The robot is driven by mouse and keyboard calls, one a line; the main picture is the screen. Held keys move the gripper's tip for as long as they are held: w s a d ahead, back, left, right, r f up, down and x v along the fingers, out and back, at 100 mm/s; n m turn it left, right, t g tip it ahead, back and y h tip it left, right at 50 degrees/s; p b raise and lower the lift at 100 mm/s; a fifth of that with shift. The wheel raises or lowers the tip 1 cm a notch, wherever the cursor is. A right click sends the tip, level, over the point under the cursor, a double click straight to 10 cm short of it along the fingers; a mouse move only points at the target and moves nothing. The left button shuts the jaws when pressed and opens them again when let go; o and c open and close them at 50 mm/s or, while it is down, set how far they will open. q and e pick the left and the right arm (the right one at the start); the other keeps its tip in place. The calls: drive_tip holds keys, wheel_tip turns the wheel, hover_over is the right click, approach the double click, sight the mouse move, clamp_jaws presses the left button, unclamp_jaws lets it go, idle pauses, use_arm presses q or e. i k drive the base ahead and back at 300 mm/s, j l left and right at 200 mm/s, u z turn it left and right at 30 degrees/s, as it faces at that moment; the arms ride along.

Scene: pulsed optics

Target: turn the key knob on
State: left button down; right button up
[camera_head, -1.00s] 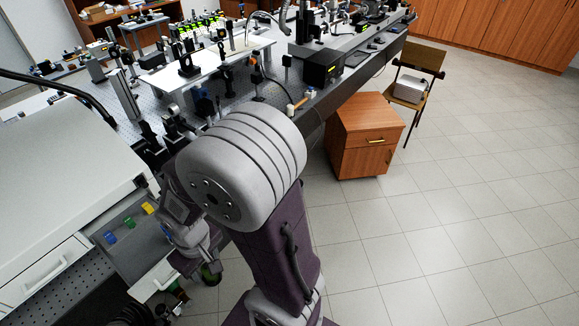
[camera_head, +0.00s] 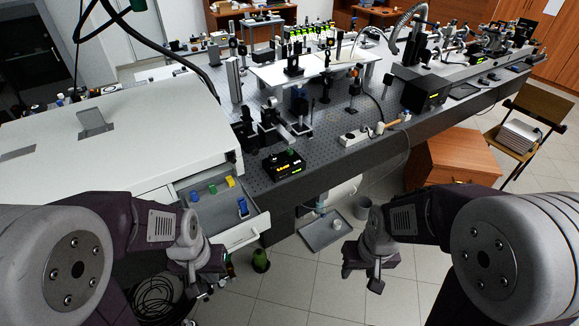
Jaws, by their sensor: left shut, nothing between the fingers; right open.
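A small black control box (camera_head: 284,165) with a yellow lit display and a green piece on top sits at the near edge of the optical table. My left gripper (camera_head: 199,288) is shut and empty, low beside the open drawer and well apart from both boxes. My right gripper (camera_head: 375,284) is open and empty, low over the floor in front of the table, apart from everything.
An open drawer (camera_head: 243,233) holding small blue, green and yellow items juts out at left. The optical table (camera_head: 330,150) carries several mounts and posts. A wooden cabinet (camera_head: 450,160) and a chair (camera_head: 530,118) stand at right. A tray (camera_head: 325,232) and bin (camera_head: 362,207) are below.

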sight(273, 157)
drive_tip(key=i+l, duration=0.1)
drive_tip(key=i, duration=0.45)
drive_tip(key=i+l+z, duration=0.15)
drive_tip(key=i, duration=0.35)
